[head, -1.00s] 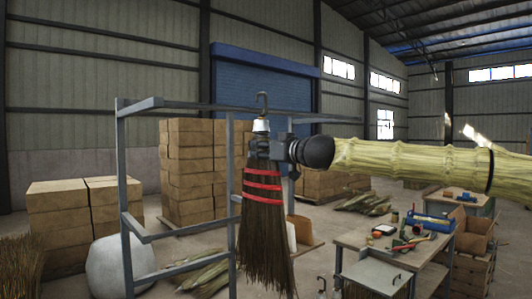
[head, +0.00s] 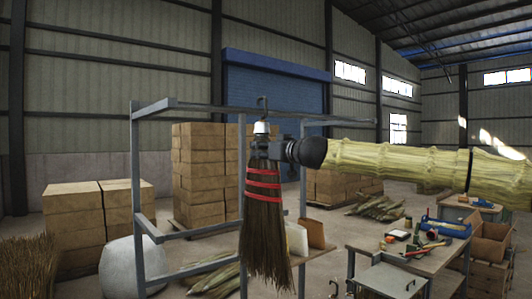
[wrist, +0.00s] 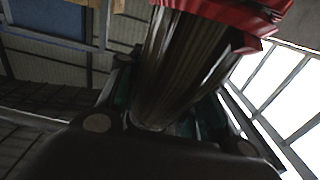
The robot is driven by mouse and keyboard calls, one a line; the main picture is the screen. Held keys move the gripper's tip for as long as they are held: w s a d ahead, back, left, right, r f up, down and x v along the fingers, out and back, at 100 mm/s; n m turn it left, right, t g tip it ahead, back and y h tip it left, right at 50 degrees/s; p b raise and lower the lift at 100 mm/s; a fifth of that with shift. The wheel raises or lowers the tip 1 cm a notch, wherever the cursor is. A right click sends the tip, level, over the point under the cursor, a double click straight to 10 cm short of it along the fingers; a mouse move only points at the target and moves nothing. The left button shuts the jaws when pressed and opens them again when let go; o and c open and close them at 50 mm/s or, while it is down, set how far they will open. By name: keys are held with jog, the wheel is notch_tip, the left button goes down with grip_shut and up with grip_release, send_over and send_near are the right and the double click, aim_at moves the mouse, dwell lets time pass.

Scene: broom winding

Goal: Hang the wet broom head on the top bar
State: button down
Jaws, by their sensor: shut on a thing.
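The broom head (head: 264,215) has dark bristles, red bands, a white cap and a dark wire hook (head: 262,104) on top. It hangs bristles down, nearly upright. My gripper (head: 270,150) is shut on it just below the cap. In the wrist view, the dark bristles (wrist: 185,60) and a red band (wrist: 245,14) show between the fingers. The grey rack's top bar (head: 205,106) runs across the picture at the hook's height. The hook overlaps it in the head view; I cannot tell whether they touch.
The rack's post (head: 137,200) and lower side bar (head: 150,229) stand at left. Stacked boxes (head: 205,165) and a pale rounded sack (head: 121,267) are behind. A workbench (head: 363,243) with tools is at right. A blue shutter (head: 275,83) is at the back.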

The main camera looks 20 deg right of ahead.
jog(key=shift+w+a, duration=0.2)
jog(key=shift+w, duration=0.3)
jog(key=shift+w+f+b, duration=0.1)
jog(key=shift+f+b, duration=0.9)
jog(key=shift+f, duration=0.15)
